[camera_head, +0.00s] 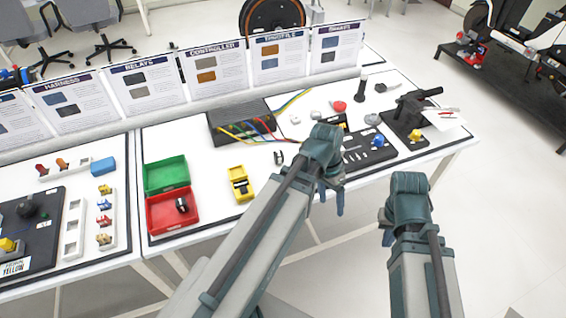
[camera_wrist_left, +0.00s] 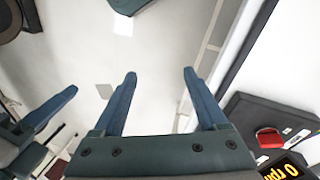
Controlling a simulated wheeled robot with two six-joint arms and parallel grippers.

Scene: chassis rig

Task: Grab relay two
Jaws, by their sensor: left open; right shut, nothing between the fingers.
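No part carries a legible "relay two" label, so I cannot tell which one it is. A small dark cylindrical part (camera_head: 182,205) lies in the red bin (camera_head: 160,222). Another small dark part (camera_head: 278,157) stands on the table left of my left arm. A yellow holder (camera_head: 240,188) with a black piece stands right of the bins. My left gripper (camera_head: 331,195) is open and empty at the table's front edge; its spread fingers (camera_wrist_left: 160,80) show in the left wrist view. My right gripper (camera_head: 387,236) is shut and empty in front of the table, its fingers partly hidden.
A green bin (camera_head: 166,174) adjoins the red one. A black box with coloured wires (camera_head: 240,122) stands behind. A dark tool board (camera_head: 365,150) lies beyond my left gripper. Upright cards, including a RELAYS card (camera_head: 147,84), line the back. The white table between bins and wire box is mostly clear.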

